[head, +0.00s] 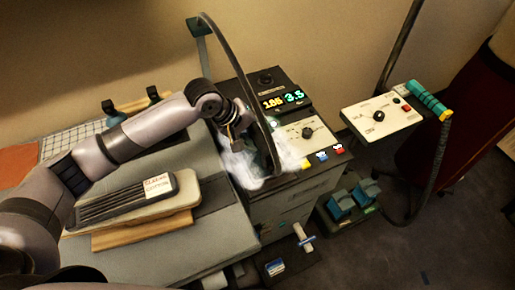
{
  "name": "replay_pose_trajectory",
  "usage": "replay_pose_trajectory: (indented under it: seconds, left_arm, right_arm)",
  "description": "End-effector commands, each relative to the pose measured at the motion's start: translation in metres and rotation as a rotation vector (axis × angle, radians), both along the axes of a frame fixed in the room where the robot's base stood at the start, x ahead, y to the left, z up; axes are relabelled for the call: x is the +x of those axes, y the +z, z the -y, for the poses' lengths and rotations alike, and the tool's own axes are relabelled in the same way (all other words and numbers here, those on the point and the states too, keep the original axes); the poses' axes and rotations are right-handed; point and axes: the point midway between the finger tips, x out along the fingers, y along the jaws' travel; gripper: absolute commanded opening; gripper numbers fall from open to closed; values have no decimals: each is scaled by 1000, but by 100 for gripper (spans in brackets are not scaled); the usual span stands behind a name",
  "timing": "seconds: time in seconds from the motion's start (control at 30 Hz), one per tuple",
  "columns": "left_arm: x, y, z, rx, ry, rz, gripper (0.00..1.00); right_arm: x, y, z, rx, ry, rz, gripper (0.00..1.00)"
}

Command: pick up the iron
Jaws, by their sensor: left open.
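I cannot clearly make out an iron. White, cloudy steam (262,163) covers the left front of the dark control unit, and whatever lies inside it is mostly hidden. A black hose (240,75) curves from a stand at the back down into this steam. My left gripper (236,137) is open, pointing down just above the upper left edge of the steam; its fingertips are small and partly blurred against it. I cannot tell whether it touches anything. My right gripper is not in view.
The control unit (285,101) has lit displays and a knob. A dark ribbed block with a label (124,197) lies on a pale padded board at left. A separate control panel (378,116) stands at right. Blue pedals (340,204) sit low. Grey floor is open at lower right.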

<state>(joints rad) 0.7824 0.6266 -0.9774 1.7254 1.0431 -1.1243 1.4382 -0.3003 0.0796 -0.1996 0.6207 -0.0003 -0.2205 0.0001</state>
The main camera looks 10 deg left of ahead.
Motion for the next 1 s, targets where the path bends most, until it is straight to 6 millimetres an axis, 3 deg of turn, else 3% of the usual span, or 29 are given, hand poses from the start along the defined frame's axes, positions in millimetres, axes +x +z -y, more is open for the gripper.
replay_pose_trajectory:
  seconds: [0.23,0.9,1.0]
  left_arm:
    - [0,-1,1,-1,0,1,47]
    - [0,-1,1,0,0,0,3]
    - [0,-1,1,0,0,0,0]
  right_arm:
    - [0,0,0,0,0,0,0]
    - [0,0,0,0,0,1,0]
    - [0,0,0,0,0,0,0]
